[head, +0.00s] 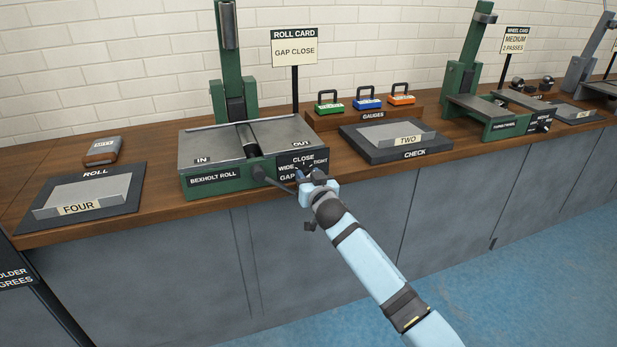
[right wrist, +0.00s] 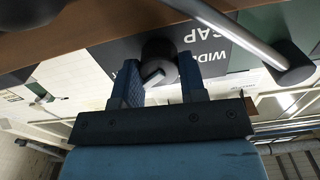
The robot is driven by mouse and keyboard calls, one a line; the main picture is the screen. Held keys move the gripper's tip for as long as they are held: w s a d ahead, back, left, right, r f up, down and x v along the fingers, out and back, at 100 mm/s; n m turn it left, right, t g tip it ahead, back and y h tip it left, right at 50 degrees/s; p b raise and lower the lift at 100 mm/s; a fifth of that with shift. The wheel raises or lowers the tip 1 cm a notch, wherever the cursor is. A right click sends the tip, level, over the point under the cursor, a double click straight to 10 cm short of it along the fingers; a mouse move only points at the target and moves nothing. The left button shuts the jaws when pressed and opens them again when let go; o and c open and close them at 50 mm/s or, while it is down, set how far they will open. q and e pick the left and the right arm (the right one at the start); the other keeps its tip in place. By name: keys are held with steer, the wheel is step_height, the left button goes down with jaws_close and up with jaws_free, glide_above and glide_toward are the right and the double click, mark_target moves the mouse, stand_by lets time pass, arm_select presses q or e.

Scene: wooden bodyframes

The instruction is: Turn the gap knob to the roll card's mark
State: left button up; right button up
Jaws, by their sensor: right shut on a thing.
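The gap knob (right wrist: 157,50) is a dark round knob with a pale pointer bar, between my right gripper's blue fingers in the right wrist view. My right gripper (head: 305,181) is shut on it at the front of the Bexholt roll (head: 225,181). In the head view the gripper covers the knob, so its setting cannot be read there. The knob's black panel (head: 303,160) reads CLOSE at the top, WIDE at left and TIGHT at right. The roll card (head: 294,49) stands behind and reads "GAP CLOSE". My left gripper is not in view.
A crank handle (right wrist: 245,42) passes close by the knob and my fingers. The ROLL tray (head: 130,184) is at left; the CHECK tray (head: 415,154) and gauges (head: 366,105) are at right. Open floor (head: 540,270) lies before the bench.

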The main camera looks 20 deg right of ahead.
steer(key=shift+r+n+p, duration=0.15)
steer(key=shift+n+p, duration=0.7)
steer(key=shift+n, duration=0.85)
steer(key=shift+n+p, duration=0.45)
steer(key=shift+n, duration=0.05)
steer(key=n+p, duration=0.2)
steer(key=n, duration=0.3)
steer(key=shift+a, duration=0.1)
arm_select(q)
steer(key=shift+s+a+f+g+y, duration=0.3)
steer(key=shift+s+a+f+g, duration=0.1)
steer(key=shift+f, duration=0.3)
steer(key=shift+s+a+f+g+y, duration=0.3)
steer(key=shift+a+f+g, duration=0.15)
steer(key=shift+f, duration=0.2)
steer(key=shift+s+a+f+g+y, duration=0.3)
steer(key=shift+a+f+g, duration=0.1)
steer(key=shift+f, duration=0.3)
arm_select(e)
steer(key=shift+n, duration=1)
steer(key=shift+f, duration=0.2)
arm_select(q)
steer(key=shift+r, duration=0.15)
arm_select(e)
steer(key=o, duration=0.9)
